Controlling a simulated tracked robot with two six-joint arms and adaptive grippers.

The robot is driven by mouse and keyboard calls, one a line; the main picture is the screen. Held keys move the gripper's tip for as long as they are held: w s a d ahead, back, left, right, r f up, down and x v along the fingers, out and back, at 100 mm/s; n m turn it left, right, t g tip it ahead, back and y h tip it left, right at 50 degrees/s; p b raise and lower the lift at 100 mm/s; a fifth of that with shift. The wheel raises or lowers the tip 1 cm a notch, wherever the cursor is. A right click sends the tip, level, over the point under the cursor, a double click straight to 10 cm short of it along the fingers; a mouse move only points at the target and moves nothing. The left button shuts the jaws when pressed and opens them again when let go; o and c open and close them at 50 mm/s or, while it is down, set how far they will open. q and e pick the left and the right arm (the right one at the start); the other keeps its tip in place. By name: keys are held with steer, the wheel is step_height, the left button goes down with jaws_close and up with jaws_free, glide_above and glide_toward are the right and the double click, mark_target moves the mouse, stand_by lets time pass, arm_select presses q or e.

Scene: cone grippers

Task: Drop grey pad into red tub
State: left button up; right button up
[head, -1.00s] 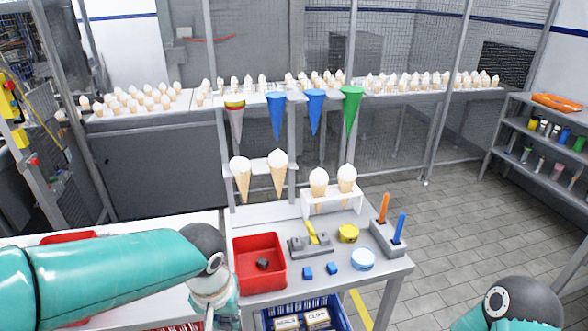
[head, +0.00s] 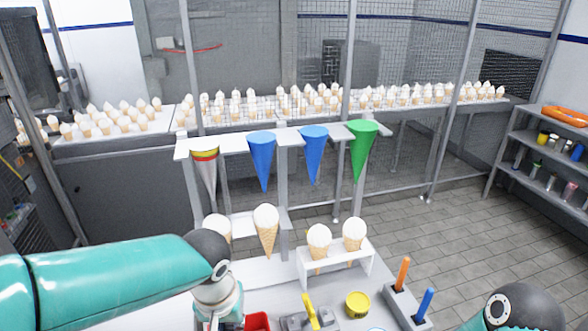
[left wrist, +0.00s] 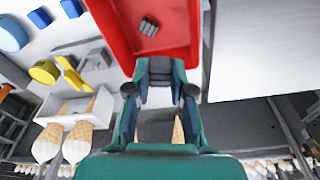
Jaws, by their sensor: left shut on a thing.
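The red tub (left wrist: 188,28) is at the top of the left wrist view, with a small dark grey piece (left wrist: 148,28) lying in it. In the head view only a bit of the tub (head: 257,321) shows at the bottom edge. My left gripper (left wrist: 160,75) is shut, with a dark grey piece between its fingertips that looks like the grey pad (left wrist: 160,72). It is at the near wall of the tub in that view; its height above the tub is unclear. In the head view my left arm hides its fingertips. My right gripper is out of view; only part of that arm shows.
A yellow clamp-like piece (head: 311,311), a yellow round tin (head: 357,305) and a holder with an orange (head: 402,272) and a blue stick (head: 424,304) stand right of the tub. Cones (head: 319,240) stand in a white rack (head: 340,266) behind.

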arm_select(q)
steer(key=shift+s+a+f+b, duration=0.1)
steer(key=shift+s+f+b, duration=0.05)
steer(key=shift+f+b, duration=0.5)
step_height(320, 180, down, 4)
steer(key=b, duration=0.3)
steer(key=shift+a+f, duration=0.15)
steer(key=shift+f, duration=0.1)
steer(key=o, duration=0.9)
steer(key=shift+r, duration=0.1)
step_height(320, 180, up, 12)
steer(key=s, duration=0.1)
steer(key=shift+s, duration=0.4)
steer(key=shift+f, duration=0.2)
